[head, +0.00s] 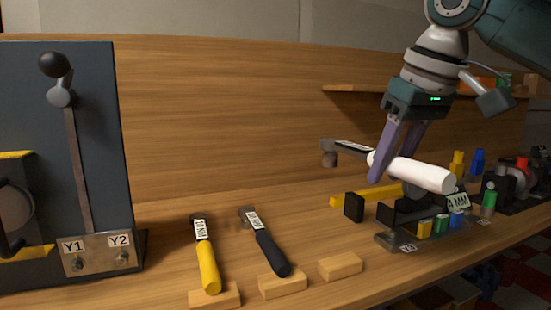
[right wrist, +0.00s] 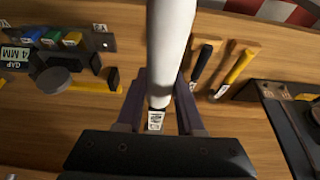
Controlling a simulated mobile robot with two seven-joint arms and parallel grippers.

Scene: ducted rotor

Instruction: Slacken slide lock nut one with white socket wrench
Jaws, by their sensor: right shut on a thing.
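The white socket wrench (head: 420,172) is in my right gripper (head: 392,166), held above the bench at the right. Its white handle points to the lower right and its dark socket head (head: 329,155) to the left. In the right wrist view the white handle (right wrist: 170,45) runs up between the purple fingers. A grey plate marked Y1 and Y2 (head: 98,252) at the left carries two small nuts, one under Y1 (head: 77,264) and one under Y2 (head: 122,258). I cannot tell which is slide lock nut one. The wrench is well apart from both. My left gripper is not in view.
A yellow wrench (head: 208,267) and a black wrench (head: 270,250) lie on wooden blocks. An empty wooden block (head: 340,266) is beside them. A dark panel with a lever (head: 75,150) stands at the left. A gauge fixture marked 4 MM (head: 457,202) stands below the held wrench.

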